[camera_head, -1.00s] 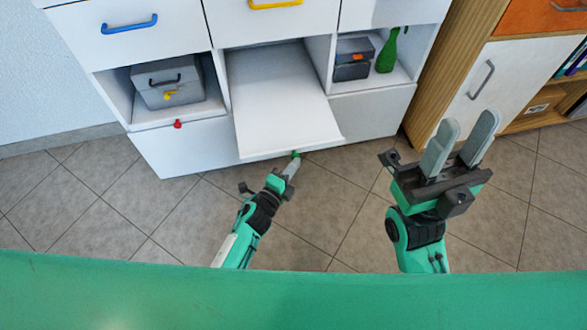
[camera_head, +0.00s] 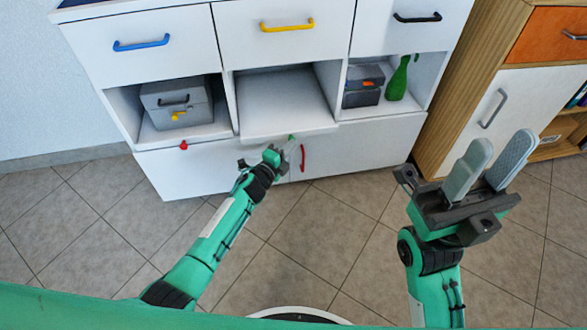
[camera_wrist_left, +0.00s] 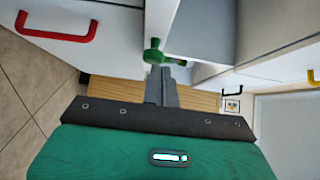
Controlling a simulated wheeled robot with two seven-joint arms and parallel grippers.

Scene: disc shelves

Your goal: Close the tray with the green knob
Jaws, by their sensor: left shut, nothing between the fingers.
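The white sliding tray (camera_head: 282,104) sits in the middle opening of the white cabinet and sticks out a little past its front. Its green knob (camera_head: 291,137) is at the tray's front edge; the knob also shows in the left wrist view (camera_wrist_left: 153,56). My left gripper (camera_head: 288,147) is shut and empty, its fingertips at the knob, seemingly touching it. In the left wrist view the shut fingers (camera_wrist_left: 164,80) point at the knob and the tray front. My right gripper (camera_head: 490,163) is raised at the right, fingers apart, empty, away from the tray.
A grey box (camera_head: 178,102) stands in the left opening. A dark box (camera_head: 362,86) and a green bottle (camera_head: 398,79) stand in the right opening. A red handle (camera_head: 302,158) is on a lower door close to my left gripper. A wooden cabinet (camera_head: 470,80) stands at the right.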

